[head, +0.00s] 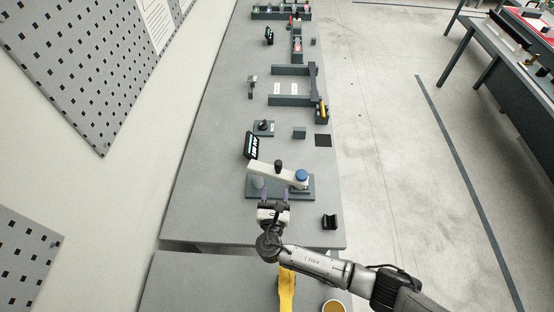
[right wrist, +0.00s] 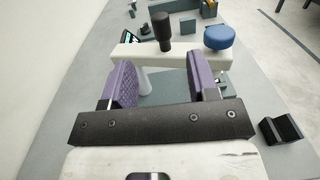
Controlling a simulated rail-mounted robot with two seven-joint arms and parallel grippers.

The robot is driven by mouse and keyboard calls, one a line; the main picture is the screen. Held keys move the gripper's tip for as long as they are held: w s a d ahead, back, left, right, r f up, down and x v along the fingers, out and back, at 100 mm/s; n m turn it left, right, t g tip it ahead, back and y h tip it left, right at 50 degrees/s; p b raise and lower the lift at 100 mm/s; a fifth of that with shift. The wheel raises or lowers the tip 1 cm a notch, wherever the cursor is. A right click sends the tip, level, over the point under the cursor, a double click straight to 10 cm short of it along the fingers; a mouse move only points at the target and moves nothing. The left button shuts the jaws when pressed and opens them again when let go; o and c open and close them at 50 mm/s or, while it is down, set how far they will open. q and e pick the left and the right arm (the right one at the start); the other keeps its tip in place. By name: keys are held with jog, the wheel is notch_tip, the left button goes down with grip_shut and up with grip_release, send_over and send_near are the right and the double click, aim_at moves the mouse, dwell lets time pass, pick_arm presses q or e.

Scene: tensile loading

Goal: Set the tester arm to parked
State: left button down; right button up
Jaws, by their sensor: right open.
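The tester arm (head: 278,175) is a white beam on a grey base plate (head: 309,194). A black knob (head: 278,165) stands up from it and a blue round cap (head: 302,175) sits at its right end. In the right wrist view, the white beam (right wrist: 183,58), black knob (right wrist: 162,30) and blue cap (right wrist: 219,38) show beyond my fingers. My right gripper (head: 274,194) is open at the near side of the beam, its purple fingers spread (right wrist: 161,78). A pale post (right wrist: 145,82) shows between the fingers. I cannot tell whether they touch anything. My left gripper is not in view.
A small display (head: 251,146) stands behind the tester at the left. A black block (head: 329,222) lies to the right of my gripper. Farther back are a dark square pad (head: 323,140) and a grey fixture (head: 293,99). The bench's left strip is clear.

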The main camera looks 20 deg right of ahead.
aim_at(278, 166)
jog(key=b+x, duration=0.7)
jog(key=x, duration=0.5)
jog(key=shift+f, duration=0.2)
jog(key=shift+b+x, duration=0.6)
jog(key=shift+x, duration=0.2)
jog(key=shift+r, duration=0.15)
jog(key=shift+c, duration=0.4)
grip_shut()
